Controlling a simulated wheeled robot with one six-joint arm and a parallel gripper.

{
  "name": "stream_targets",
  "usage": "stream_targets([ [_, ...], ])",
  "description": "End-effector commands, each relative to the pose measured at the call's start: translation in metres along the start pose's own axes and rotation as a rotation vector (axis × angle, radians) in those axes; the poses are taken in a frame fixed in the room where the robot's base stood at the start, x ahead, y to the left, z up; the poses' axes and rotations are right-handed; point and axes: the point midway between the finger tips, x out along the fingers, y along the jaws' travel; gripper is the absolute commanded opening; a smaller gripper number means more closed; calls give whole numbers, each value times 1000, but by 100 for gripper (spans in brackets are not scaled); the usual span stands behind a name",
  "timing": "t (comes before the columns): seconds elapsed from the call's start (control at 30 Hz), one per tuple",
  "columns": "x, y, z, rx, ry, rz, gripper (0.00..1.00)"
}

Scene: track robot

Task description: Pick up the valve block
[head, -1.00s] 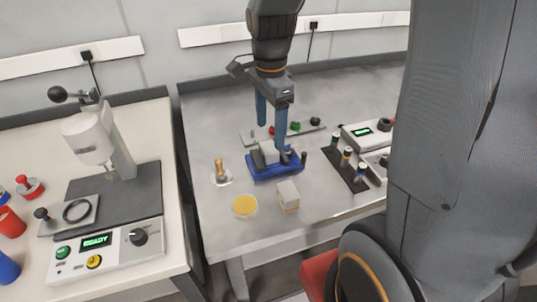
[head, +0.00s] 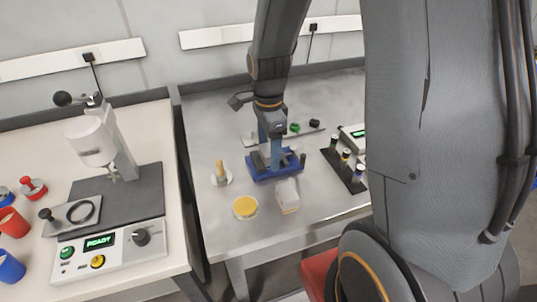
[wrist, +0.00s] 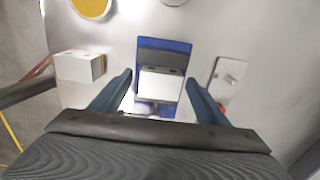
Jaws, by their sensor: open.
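A pale grey block, which looks like the valve block (wrist: 160,83), sits in a blue fixture (wrist: 178,46) on the grey table. In the head view the blue fixture (head: 262,176) is partly covered by my gripper (head: 270,152), and the block is mostly hidden there. In the wrist view my gripper (wrist: 158,88) is open, with one blue finger on each side of the block. The fingers appear above and around it, with gaps on both sides; I cannot tell how deep they reach.
A small white box (head: 287,195) stands close in front of the fixture, beside a yellow-filled dish (head: 245,207). A brass-coloured piece on a round base (head: 221,173) is to the left. A black rack (head: 345,171) with several small parts stands to the right.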

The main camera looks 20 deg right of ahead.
Motion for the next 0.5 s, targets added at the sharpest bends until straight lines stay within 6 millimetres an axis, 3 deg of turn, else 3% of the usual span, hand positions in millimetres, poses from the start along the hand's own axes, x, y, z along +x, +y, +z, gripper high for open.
stream_targets([
  [0.17, 0, 0, 0, 0, 0, -1, 69],
  [0.4, 0, 0, 0, 0, 0, -1, 28],
  [0.5, 0, 0, 0, 0, 0, -1, 15],
])
